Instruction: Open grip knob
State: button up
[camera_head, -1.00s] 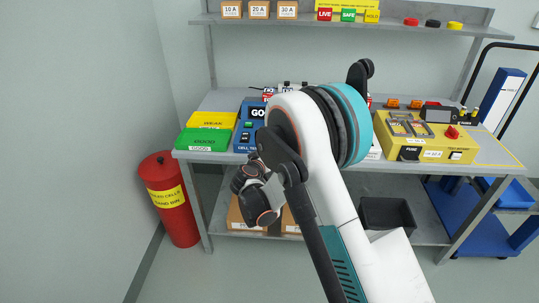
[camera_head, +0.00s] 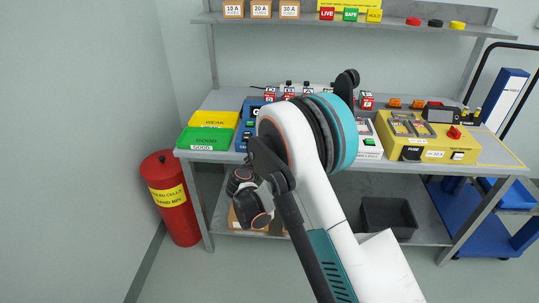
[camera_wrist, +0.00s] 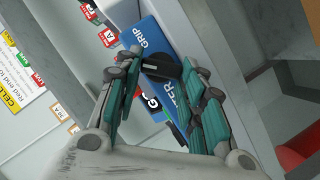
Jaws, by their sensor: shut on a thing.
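The blue cell tester (camera_head: 241,138) stands on the bench, mostly hidden behind my arm in the head view. In the wrist view its blue face (camera_wrist: 150,36) carries the word GRIP in white letters. A black grip knob (camera_wrist: 160,68) sticks out below that word. My gripper (camera_wrist: 163,63) has its teal-padded fingers on either side of the knob and is shut on it. The fingers partly cover the knob and the letters, so its turn angle cannot be told.
Green and yellow trays (camera_head: 207,137) marked GOOD and WEAK lie left of the tester. A yellow fuse box (camera_head: 432,140) stands to the right. A red bin (camera_head: 171,199) is on the floor at the left. A dark crate (camera_head: 388,216) sits on the lower shelf.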

jog(key=o, duration=1)
jog(key=shift+o, duration=0.2)
jog(key=v, duration=1.2)
jog(key=shift+f, duration=0.15)
jog(key=shift+c, duration=0.3)
